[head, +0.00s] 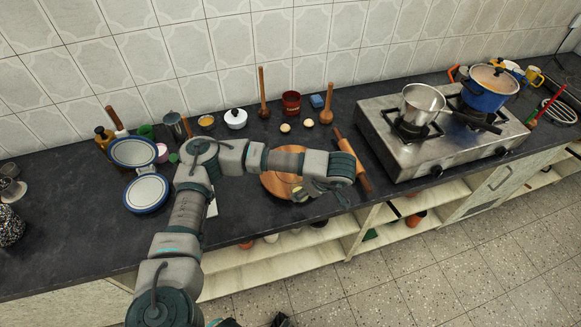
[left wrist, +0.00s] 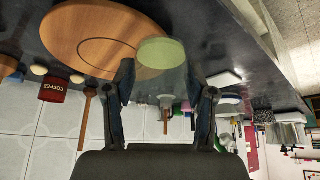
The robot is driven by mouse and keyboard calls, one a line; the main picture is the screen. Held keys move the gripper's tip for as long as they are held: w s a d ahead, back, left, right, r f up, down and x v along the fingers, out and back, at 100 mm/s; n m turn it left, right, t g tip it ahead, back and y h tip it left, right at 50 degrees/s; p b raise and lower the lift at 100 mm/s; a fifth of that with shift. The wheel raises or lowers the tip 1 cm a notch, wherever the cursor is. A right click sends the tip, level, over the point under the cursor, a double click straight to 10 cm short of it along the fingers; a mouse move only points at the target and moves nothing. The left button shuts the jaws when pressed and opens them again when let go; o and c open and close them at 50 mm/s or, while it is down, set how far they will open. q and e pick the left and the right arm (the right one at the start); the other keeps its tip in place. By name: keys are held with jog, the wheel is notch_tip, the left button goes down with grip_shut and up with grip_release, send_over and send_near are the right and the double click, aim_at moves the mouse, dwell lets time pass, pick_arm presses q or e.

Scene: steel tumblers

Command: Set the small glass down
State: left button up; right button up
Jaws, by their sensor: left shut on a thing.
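My left gripper (head: 309,190) is low over the front part of the dark counter, at the right side of a round wooden board (head: 272,184). In the left wrist view its two fingers (left wrist: 162,84) stand apart, shut on the small glass (left wrist: 162,52). The glass shows a pale green round end beyond the fingertips and a faint see-through body between them. In the head view only a small yellowish part of it (head: 298,193) shows by the fingers. Whether it touches the board or counter, I cannot tell.
A rolling pin (head: 352,160) lies right of the board, beside the steel stove (head: 440,135) with a saucepan (head: 421,103) and a blue pot (head: 487,88). A red canister (head: 291,103) and wooden utensils stand behind. Blue-rimmed plates (head: 147,192) are at the left.

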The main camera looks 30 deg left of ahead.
pick_arm(q)
jog(key=w+a, duration=0.2)
jog(key=w, duration=0.1)
jog(key=w+a+b, duration=0.1)
jog(key=w+a, duration=0.3)
jog(key=w, duration=0.1)
jog(key=shift+w+a+f+b, duration=0.25)
jog(key=shift+w+f+b, duration=0.05)
jog(key=shift+w+b, duration=0.1)
jog(key=a, duration=0.1)
jog(key=w+a, duration=0.1)
jog(key=a+f, duration=0.1)
jog(key=shift+w+a, duration=0.15)
jog(key=shift+a, duration=0.1)
jog(key=f, duration=0.1)
jog(key=f+b, duration=0.1)
jog(key=f, duration=0.1)
jog(key=shift+d, duration=0.7)
pick_arm(e)
notch_tip(320, 180, up, 7)
jog(key=d, duration=0.1)
jog(key=shift+s+d+t, duration=0.2)
jog(key=shift+d+t, duration=0.1)
jog(key=shift+d, duration=0.05)
